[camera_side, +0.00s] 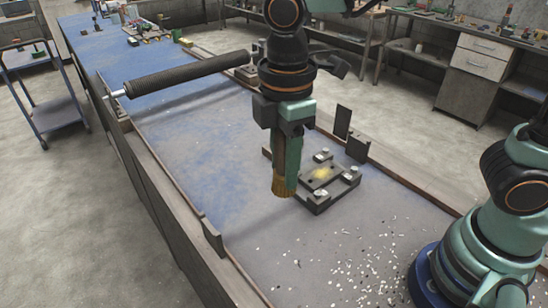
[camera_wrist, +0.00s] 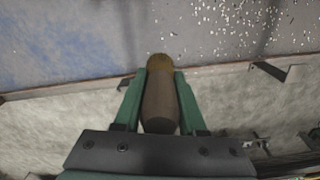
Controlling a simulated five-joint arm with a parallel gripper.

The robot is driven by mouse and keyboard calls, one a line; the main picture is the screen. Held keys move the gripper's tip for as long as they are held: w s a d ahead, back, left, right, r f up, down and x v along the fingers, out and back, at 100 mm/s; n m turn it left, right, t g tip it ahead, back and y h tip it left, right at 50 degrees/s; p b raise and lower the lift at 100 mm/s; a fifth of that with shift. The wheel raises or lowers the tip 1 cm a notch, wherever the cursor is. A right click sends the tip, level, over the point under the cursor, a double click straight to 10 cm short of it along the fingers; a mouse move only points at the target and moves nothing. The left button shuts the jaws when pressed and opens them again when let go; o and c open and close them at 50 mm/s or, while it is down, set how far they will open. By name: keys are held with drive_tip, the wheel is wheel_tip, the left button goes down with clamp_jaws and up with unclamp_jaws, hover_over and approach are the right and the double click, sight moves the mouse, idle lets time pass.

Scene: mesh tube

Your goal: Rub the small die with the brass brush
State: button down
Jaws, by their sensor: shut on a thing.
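My gripper (camera_side: 288,155) is shut on the brass brush (camera_side: 284,187), and its brassy bristle end points down. In the wrist view the brush's brown handle (camera_wrist: 160,103) lies between the two green fingers of my gripper (camera_wrist: 159,76). The small die (camera_side: 321,175) is a dark block with a yellowish patch on top, set on a dark base plate with silver bolts at its corners. The brush is to the left of the die in the side view and looks apart from it. The die does not show in the wrist view.
A long black mesh roller (camera_side: 190,75) spans the blue-grey bench (camera_side: 190,135) at the back left. White chips (camera_side: 345,262) lie scattered at the near right. A dark upright plate (camera_side: 343,121) and a block (camera_side: 357,148) stand behind the die. Low rails edge the bench.

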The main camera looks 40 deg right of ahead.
drive_tip(key=shift+w+d+r, duration=0.2)
drive_tip(key=shift+w+d, duration=0.05)
drive_tip(key=w+d+f+m, duration=0.4)
drive_tip(key=d+m, duration=0.1)
drive_tip(key=d, duration=0.3)
drive_tip(key=w+d+f+m, duration=0.4)
drive_tip(key=d, duration=0.5)
drive_tip(key=shift+w+a+f, duration=0.1)
drive_tip(key=shift+f, duration=1.6)
drive_tip(key=shift+w+a+f, duration=0.1)
drive_tip(key=shift+f, duration=1.6)
drive_tip(key=shift+d+f, duration=0.25)
drive_tip(key=shift+f, duration=0.05)
drive_tip(key=shift+d, duration=3.05)
drive_tip(key=shift+a, duration=3.15)
drive_tip(key=shift+a+r, duration=0.15)
drive_tip(key=shift+a, duration=0.05)
wheel_tip(320, 180, up, 8)
drive_tip(key=shift+f, duration=0.2)
